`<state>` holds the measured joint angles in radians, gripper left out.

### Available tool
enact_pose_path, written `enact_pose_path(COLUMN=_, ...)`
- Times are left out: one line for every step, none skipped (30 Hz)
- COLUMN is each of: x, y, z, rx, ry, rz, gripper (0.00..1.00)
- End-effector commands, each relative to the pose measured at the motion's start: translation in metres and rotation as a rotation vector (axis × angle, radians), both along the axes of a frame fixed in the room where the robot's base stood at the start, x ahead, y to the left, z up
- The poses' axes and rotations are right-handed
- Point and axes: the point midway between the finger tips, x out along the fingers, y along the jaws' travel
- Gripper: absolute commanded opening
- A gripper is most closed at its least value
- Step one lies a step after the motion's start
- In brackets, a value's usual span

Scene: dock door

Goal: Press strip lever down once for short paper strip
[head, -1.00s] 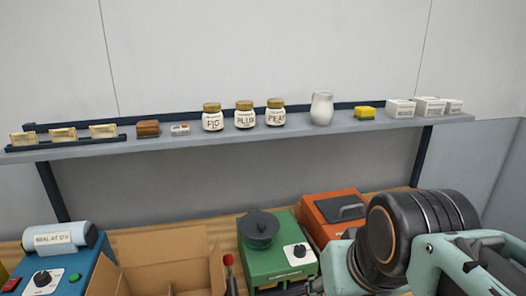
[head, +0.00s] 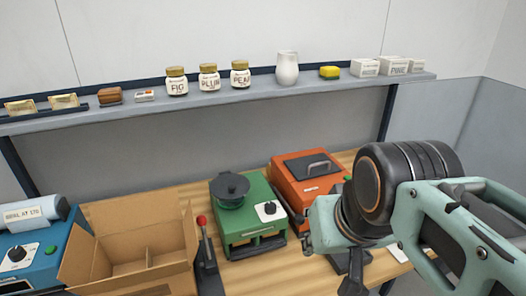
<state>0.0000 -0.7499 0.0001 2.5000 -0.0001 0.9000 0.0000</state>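A lever with a red knob (head: 201,220) stands upright on a dark base (head: 209,275) on the wooden bench, between the open cardboard box and the green machine. It looks like the strip lever, but no label on it can be read. No paper strip can be made out at it. The end of my arm is right of the green machine, in front of the orange one, well apart from the lever. My gripper (head: 352,272) shows only as a dark part below the wrist; its fingers cannot be made out clearly.
An open cardboard box (head: 178,284) with dividers stands left of the lever. A blue sealer (head: 53,262) is further left. A green machine (head: 259,241) and an orange machine (head: 288,190) stand to the right. A shelf (head: 300,90) with jars runs above the bench.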

Motion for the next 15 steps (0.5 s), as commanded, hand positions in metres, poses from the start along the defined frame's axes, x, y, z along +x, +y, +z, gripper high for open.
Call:
enact_pose_path(x=0.0000, y=0.0000, z=0.0000, rx=0.000, ry=0.000, rz=0.000, gripper=0.18)
enact_pose_path(x=0.0000, y=0.0000, z=0.0000, rx=0.000, ry=0.000, rz=0.000, gripper=0.15)
enact_pose_path(x=0.0000, y=0.0000, z=0.0000, rx=0.000, ry=0.000, rz=0.000, gripper=0.10)
enact_pose_path(x=0.0001, y=0.0000, z=0.0000, rx=0.000, ry=0.000, rz=0.000, gripper=0.07)
enact_pose_path(x=0.0000, y=0.0000, z=0.0001, rx=0.000, ry=0.000, rz=0.000, gripper=0.04)
enact_pose_path(x=0.0000, y=0.0000, z=0.0001, rx=0.000, ry=0.000, rz=0.000, gripper=0.00)
enact_pose_path(x=0.0000, y=0.0000, z=0.0001, rx=0.000, ry=0.000, rz=0.000, gripper=0.00)
enact_pose_path(x=0.0000, y=0.0000, z=0.0001, rx=0.000, ry=0.000, rz=0.000, gripper=0.00)
enact_pose_path(x=0.0000, y=0.0000, z=0.0001, rx=0.000, ry=0.000, rz=0.000, gripper=0.00)
enact_pose_path(x=0.0000, y=0.0000, z=0.0001, rx=0.000, ry=0.000, rz=0.000, gripper=0.00)
enact_pose_path(x=0.0000, y=0.0000, z=0.0001, rx=0.000, ry=0.000, rz=0.000, gripper=0.00)
enact_pose_path(x=0.0000, y=0.0000, z=0.0001, rx=0.000, ry=0.000, rz=0.000, gripper=0.00)
enact_pose_path(x=0.0000, y=0.0000, z=0.0001, rx=0.000, ry=0.000, rz=0.000, gripper=0.00)
enact_pose_path(x=0.0000, y=0.0000, z=0.0001, rx=0.000, ry=0.000, rz=0.000, gripper=0.00)
enact_pose_path(x=0.0000, y=0.0000, z=0.0001, rx=0.000, ry=0.000, rz=0.000, gripper=0.00)
